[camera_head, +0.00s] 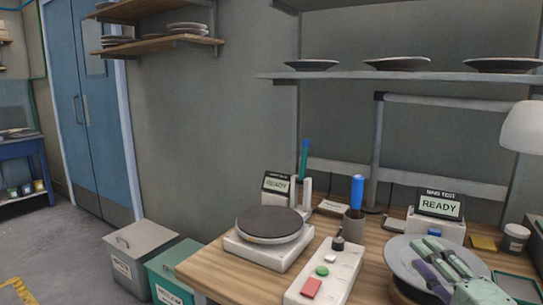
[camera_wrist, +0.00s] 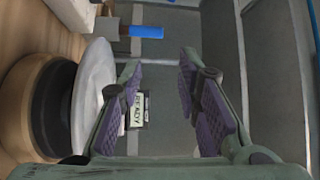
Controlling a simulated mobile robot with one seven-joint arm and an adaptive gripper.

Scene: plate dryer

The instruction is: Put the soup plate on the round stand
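A grey-white plate (camera_head: 401,262), likely the soup plate, lies at the right of the bench, partly hidden by my gripper (camera_head: 440,262). In the wrist view the plate (camera_wrist: 92,97) shows nearly edge-on, resting on a round wooden and dark support (camera_wrist: 38,105). My gripper (camera_wrist: 168,95) is open, its padded fingers apart with nothing between them. The plate is beside the left finger; I cannot tell whether they touch. A round dark-topped stand (camera_head: 270,222) on a white base is left of the plate, with its top empty.
A control box (camera_head: 325,273) with red and green buttons lies between stand and plate. Two READY displays (camera_head: 276,184) (camera_head: 440,205) and a blue-handled tool in a cup (camera_head: 355,195) stand behind. A lamp (camera_head: 522,127) hangs at right. Shelves above (camera_head: 430,75) hold plates.

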